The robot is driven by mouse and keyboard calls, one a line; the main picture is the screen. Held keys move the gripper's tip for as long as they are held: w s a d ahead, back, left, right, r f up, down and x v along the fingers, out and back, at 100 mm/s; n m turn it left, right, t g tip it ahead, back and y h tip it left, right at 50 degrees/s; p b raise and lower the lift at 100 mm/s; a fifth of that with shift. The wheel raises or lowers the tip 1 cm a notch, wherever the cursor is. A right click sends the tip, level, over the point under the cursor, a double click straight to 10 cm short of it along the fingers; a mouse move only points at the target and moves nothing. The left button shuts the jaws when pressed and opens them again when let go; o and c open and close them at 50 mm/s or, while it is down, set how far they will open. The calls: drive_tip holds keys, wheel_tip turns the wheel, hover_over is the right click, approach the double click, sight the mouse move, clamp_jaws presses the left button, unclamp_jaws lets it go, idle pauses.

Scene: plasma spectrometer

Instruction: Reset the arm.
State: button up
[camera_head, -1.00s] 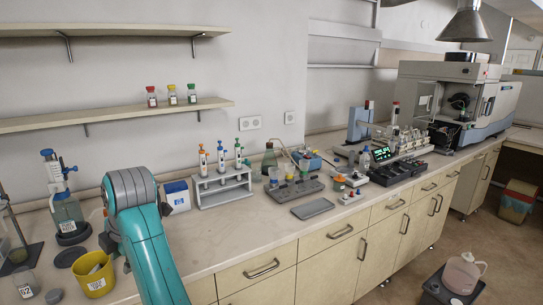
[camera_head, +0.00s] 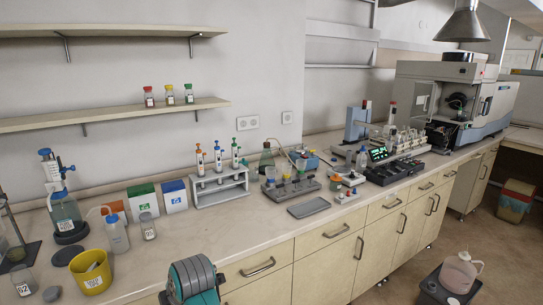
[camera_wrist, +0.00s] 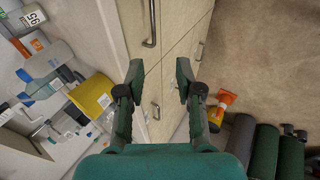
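My gripper (camera_wrist: 160,82) shows in the wrist view with its two dark green fingers apart and nothing between them. It hangs in front of the bench, with cabinet doors and the floor behind it. In the head view only a teal and grey part of my arm shows at the bottom, in front of the bench edge. The gripper itself is out of the head view.
The bench (camera_head: 250,228) holds a yellow container (camera_head: 92,272), a wash bottle (camera_head: 117,236), a pipette rack (camera_head: 221,190) and a grey tray (camera_head: 309,207). The spectrometer (camera_head: 470,100) stands at the far right. An orange cone-like object (camera_wrist: 226,99) is on the floor.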

drive_tip(key=s+d+f+m+t, duration=0.2)
drive_tip(key=s+d+f+m, duration=0.3)
drive_tip(key=d+f, duration=0.6)
drive_tip(key=s+d+f+m+t, duration=0.2)
drive_tip(key=s+d+f+m, duration=0.3)
drive_tip(key=d+f, duration=0.5)
drive_tip(key=s+d+f+m+t+h, duration=0.1)
drive_tip(key=s+d+f+m, duration=0.2)
drive_tip(key=s+d, duration=0.55)
drive_tip(key=s+d+r+m+t+h, duration=0.1)
drive_tip(key=s+d+r+m, duration=0.25)
drive_tip(key=s, duration=0.45)
drive_tip(key=s+d+r+m+t+h, duration=0.1)
drive_tip(key=s+d+r+m+t, duration=0.1)
drive_tip(key=s+d+r, duration=0.45)
drive_tip(key=s+d+r+m+t+h, duration=0.1)
drive_tip(key=s+d+m, duration=0.15)
drive_tip(key=s, duration=0.75)
drive_tip(key=s+d+r+m+t+h, duration=0.1)
drive_tip(key=s+r+m, duration=0.3)
drive_tip(key=s+r, duration=0.2)
drive_tip(key=shift+r, duration=0.85)
